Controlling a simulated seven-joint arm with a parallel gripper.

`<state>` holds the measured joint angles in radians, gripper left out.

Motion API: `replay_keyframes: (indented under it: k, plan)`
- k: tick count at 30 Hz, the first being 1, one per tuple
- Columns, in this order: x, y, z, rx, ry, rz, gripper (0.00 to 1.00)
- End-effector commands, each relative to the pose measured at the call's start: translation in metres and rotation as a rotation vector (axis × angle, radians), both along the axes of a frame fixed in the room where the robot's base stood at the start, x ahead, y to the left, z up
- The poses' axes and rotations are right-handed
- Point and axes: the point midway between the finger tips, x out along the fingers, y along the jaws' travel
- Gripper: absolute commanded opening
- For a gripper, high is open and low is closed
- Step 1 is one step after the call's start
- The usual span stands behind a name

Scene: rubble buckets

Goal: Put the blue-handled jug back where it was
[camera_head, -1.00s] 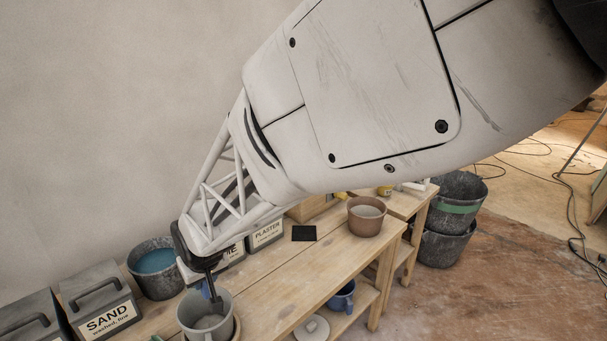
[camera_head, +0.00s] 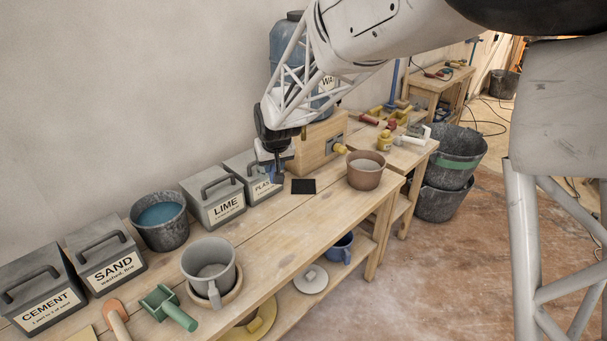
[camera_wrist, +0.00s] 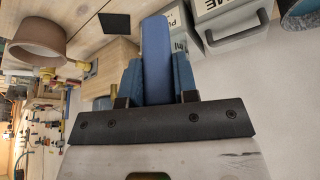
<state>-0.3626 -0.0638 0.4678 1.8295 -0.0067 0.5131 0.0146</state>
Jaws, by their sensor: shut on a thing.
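My gripper (camera_head: 277,176) hangs above the bench near the plaster box. In the wrist view its fingers (camera_wrist: 157,88) are shut on a flat blue bar (camera_wrist: 156,50) that sticks out past them; no jug body shows with it. A grey jug (camera_head: 197,259) with a bluish-grey handle (camera_head: 214,295) stands upright on a round wooden base (camera_head: 235,292), well left of my gripper. A blue jug-like vessel (camera_head: 340,249) is on the lower shelf, partly hidden by the bench.
A black square (camera_head: 303,186) lies right of my gripper, beside a brown pot (camera_head: 366,172). Boxes for plaster (camera_head: 262,186), lime (camera_head: 228,208), sand (camera_head: 110,272) and cement (camera_head: 45,305) and a bucket (camera_head: 165,236) line the wall. A green scoop (camera_head: 168,308) lies in front.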

Motion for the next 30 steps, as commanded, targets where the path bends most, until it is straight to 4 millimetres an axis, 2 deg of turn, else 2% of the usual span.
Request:
replay_keyframes:
  k: [3, 15, 23, 30]
  plan:
    - [0.023, -0.026, 0.005, 0.001, -0.002, -0.042, 0.0]
    - [0.087, -0.116, 0.019, 0.0, -0.002, -0.173, 0.0]
    - [0.111, -0.16, 0.02, -0.001, -0.001, -0.238, 0.0]
    - [0.124, -0.19, 0.006, -0.007, 0.0, -0.294, 0.0]
